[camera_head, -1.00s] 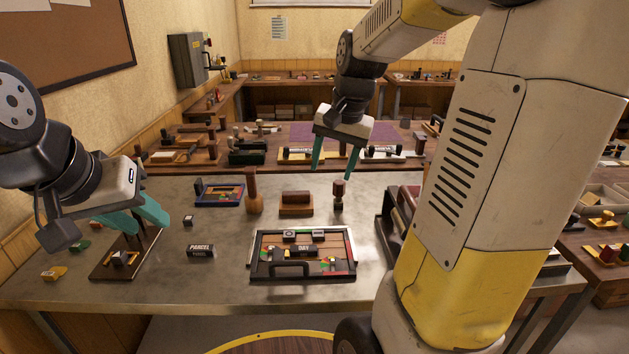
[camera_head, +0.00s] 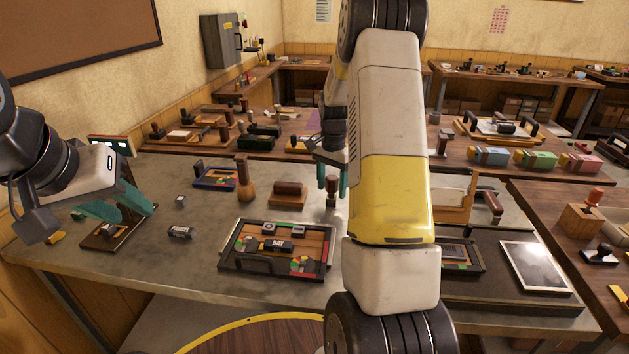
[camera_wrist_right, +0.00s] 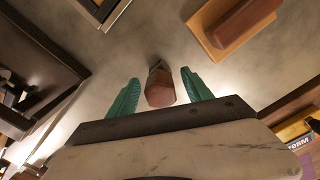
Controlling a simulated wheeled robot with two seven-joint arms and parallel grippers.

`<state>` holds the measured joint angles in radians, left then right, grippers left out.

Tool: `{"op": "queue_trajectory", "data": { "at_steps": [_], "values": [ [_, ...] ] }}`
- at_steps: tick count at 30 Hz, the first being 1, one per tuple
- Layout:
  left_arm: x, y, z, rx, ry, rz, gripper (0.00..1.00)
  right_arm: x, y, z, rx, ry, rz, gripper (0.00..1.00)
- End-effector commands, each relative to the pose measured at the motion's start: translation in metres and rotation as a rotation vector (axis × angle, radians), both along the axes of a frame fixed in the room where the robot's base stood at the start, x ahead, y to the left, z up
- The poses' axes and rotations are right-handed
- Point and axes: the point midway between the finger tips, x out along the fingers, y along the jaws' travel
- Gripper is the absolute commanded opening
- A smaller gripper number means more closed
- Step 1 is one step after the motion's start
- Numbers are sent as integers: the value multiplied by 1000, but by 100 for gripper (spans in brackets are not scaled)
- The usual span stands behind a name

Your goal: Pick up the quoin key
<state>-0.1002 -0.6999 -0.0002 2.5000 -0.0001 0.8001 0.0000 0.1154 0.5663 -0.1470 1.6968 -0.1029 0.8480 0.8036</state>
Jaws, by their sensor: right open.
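The quoin key (camera_head: 331,189), a small dark upright tool with a wooden head, stands on the metal table behind the chase tray. In the right wrist view its reddish-brown top (camera_wrist_right: 160,90) lies between the two teal fingers, with a gap on each side. My right gripper (camera_head: 332,180) is open around the key and not closed on it; my own arm partly hides it in the head view. My left gripper (camera_head: 138,214) hangs at the left of the table, its teal fingers apart and empty, above a small wooden board (camera_head: 95,242).
A wooden block (camera_head: 288,192) and a wooden mallet-like tool (camera_head: 241,180) stand left of the key. The framed tray (camera_head: 225,262) with type lies in front. A PARCEL block (camera_head: 180,232) lies further left. A dark board (camera_head: 500,300) lies on the right.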

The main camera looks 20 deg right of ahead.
Motion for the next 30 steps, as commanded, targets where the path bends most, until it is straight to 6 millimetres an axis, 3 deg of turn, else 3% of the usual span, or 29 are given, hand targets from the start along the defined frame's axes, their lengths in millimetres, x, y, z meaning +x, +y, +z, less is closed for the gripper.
{"op": "queue_trajectory", "data": {
  "at_steps": [6,14,23,24,30],
  "values": [
    [0,0,0,0,0,0,36,0,0,-29,1,2,0,59],
    [0,0,0,0,0,0,36,1,0,-31,1,-1,1,59],
    [0,0,0,0,0,0,36,1,0,-31,0,0,1,4],
    [0,0,0,0,0,0,36,1,0,-31,0,0,1,0],
    [0,0,0,0,0,0,36,1,0,-31,1,-1,1,0]
  ]
}}
